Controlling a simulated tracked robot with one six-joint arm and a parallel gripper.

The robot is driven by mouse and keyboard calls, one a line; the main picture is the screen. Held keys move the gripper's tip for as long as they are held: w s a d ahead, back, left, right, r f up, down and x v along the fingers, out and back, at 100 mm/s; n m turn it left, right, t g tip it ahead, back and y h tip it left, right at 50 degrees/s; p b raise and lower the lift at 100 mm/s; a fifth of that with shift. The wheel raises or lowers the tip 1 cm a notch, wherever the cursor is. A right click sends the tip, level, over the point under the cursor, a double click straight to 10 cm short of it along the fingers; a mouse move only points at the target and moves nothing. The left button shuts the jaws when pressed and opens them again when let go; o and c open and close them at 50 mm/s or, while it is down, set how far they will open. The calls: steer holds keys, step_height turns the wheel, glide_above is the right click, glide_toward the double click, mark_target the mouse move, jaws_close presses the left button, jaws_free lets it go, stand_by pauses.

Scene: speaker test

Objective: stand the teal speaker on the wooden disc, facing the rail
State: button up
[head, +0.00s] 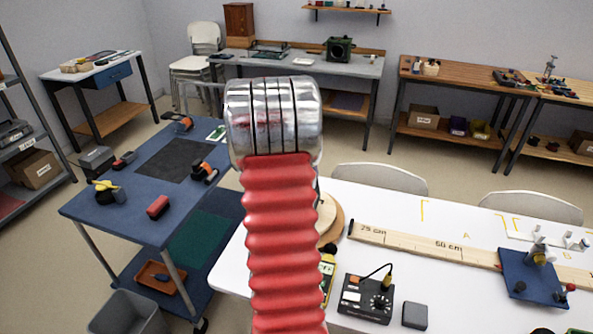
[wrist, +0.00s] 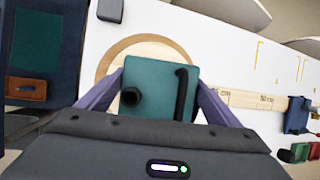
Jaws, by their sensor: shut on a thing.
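The teal speaker (wrist: 150,78) is between the purple fingers of my gripper (wrist: 160,93), which is shut on it. In the wrist view its near face carries a black round knob at left and a black handle bar at right. The pale wooden disc (wrist: 150,47) lies behind and below it, largely covered; I cannot tell whether the two touch. The disc's edge also shows in the head view (head: 337,222), where my arm hides the gripper and speaker. The wooden rail (head: 425,242) runs right from the disc, and shows in the wrist view (wrist: 240,98). Which way the speaker's front faces is unclear.
A black control box (head: 366,296) with a dial and a grey block (head: 415,315) stand on the white table's near side. A blue plate with fittings (head: 535,277) sits across the rail. A blue cart (head: 120,225) with tools stands left.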

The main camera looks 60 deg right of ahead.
steer(key=shift+w+a+f, duration=0.15)
steer(key=shift+a+f, duration=0.2)
steer(key=shift+f, duration=0.2)
steer(key=o, duration=1.7)
steer(key=shift+o, duration=1.2)
steer(key=shift+d+r, duration=0.1)
steer(key=v, duration=1.3)
steer(key=shift+r, duration=0.35)
steer(key=shift+w, duration=0.1)
